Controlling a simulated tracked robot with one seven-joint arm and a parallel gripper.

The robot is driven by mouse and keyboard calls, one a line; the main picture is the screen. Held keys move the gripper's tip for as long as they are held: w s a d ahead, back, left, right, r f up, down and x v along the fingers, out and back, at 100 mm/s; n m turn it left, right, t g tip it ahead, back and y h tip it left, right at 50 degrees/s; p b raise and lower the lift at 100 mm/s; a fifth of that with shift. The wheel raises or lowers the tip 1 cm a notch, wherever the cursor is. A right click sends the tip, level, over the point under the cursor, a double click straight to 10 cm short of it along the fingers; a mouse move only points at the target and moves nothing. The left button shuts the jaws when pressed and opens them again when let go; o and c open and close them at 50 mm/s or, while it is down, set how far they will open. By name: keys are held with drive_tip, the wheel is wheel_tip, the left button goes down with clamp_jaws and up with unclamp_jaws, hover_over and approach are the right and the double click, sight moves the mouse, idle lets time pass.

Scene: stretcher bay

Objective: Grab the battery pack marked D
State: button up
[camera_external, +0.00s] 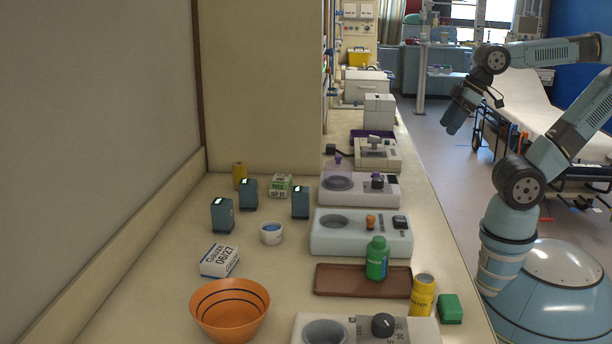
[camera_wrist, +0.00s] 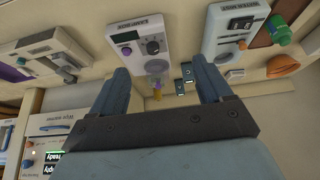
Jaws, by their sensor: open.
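Three dark teal blocks that look like battery packs stand upright on the counter in the external view: a left one (camera_external: 222,215), a middle one (camera_external: 248,194) and a right one (camera_external: 300,202). Their marks are too small to read, so I cannot tell which is D. In the wrist view, small dark packs (camera_wrist: 188,73) show far off between the fingers. My gripper (camera_external: 452,120) is raised right of the counter, well away from the packs. Its two fingers are spread and empty in the wrist view (camera_wrist: 160,82).
Near the packs are a white cup (camera_external: 271,233), a yellow cylinder (camera_external: 240,175), a green-and-white box (camera_external: 280,185) and a gauze box (camera_external: 220,261). An orange bowl (camera_external: 230,308) stands in front. Devices and a brown tray (camera_external: 340,281) line the counter's right side.

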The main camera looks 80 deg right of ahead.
sight(226, 202)
drive_tip(key=shift+o, duration=0.2)
drive_tip(key=w+a+m+t+y, duration=0.15)
drive_tip(key=w+a+m, duration=0.4)
drive_tip(key=w, duration=0.55)
drive_tip(key=w+a+m+t, duration=0.2)
drive_tip(key=w+a+m, duration=0.3)
drive_tip(key=w, duration=0.6)
drive_tip(key=w+a+m+t+y, duration=0.1)
drive_tip(key=w+a+m, duration=0.4)
drive_tip(key=w, duration=0.6)
drive_tip(key=w+a+f+m+t+h, duration=0.1)
drive_tip(key=w+f+m, duration=0.5)
drive_tip(key=w+m, duration=0.1)
drive_tip(key=w+a+f+m+t+h, duration=0.1)
drive_tip(key=w+f+m, duration=0.5)
drive_tip(key=w, duration=0.4)
drive_tip(key=w+f+m+t+h, duration=0.1)
drive_tip(key=w+f+m, duration=0.5)
drive_tip(key=w+m, duration=0.2)
drive_tip(key=shift+w+a+t, duration=0.15)
drive_tip(key=shift+a+t, duration=0.1)
drive_tip(key=shift+a, duration=0.15)
drive_tip(key=shift+f+x, duration=0.15)
drive_tip(key=shift+x, duration=1.3)
drive_tip(key=shift+f+x, duration=0.15)
drive_tip(key=shift+x, duration=1.3)
drive_tip(key=shift+d, duration=0.1)
drive_tip(key=shift+c, duration=0.4)
